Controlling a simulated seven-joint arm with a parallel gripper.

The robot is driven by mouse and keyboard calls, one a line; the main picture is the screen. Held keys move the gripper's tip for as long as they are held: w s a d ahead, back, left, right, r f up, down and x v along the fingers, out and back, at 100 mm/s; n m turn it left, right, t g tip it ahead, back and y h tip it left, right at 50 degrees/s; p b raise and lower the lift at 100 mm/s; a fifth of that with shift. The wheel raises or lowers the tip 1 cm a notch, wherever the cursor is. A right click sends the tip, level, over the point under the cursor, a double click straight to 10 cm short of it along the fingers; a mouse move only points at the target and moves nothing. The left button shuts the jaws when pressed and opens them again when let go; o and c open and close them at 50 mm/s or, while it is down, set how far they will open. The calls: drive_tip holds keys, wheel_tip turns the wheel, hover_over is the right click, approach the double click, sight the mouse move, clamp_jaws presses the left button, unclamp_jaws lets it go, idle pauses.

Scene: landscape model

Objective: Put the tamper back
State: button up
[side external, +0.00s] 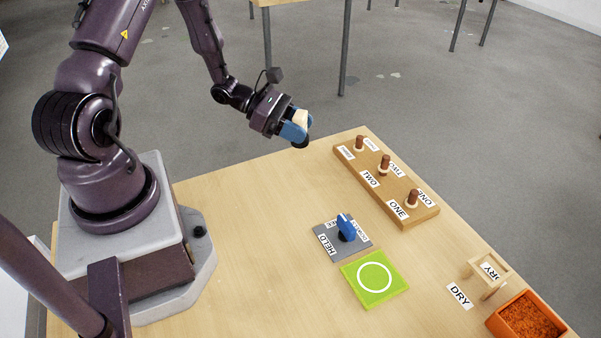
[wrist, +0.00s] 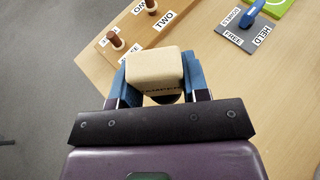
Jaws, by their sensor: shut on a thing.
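The tamper (wrist: 155,68) is a pale, cream-coloured block with dark lettering that seems to read TAMPER, with a dark part under it in the wrist view. My gripper (wrist: 157,78) is shut on it, one blue finger on each side. In the side external view, my gripper (side external: 297,126) holds the tamper (side external: 301,117) in the air, left of the peg board and off the table's far edge in the picture. I cannot tell which spot is the tamper's own place.
A wooden peg board (side external: 399,190) with brown pegs and labels stands on the right. A grey plate (side external: 327,241) with a blue lever (side external: 346,227) adjoins a green square (side external: 388,288). A small wooden stand (side external: 490,270) and an orange tray (side external: 497,323) are at lower right. The left tabletop is clear.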

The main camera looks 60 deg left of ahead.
sight(298, 147)
drive_tip(key=shift+m+g, duration=0.3)
drive_tip(key=f, duration=0.2)
drive_tip(key=d+f, duration=0.1)
drive_tip(key=f, duration=0.1)
drive_tip(key=shift+s, duration=0.35)
drive_tip(key=shift+f, duration=1.95)
drive_tip(key=shift+f, duration=0.1)
drive_tip(key=o, duration=0.9)
drive_tip(key=shift+o, duration=0.2)
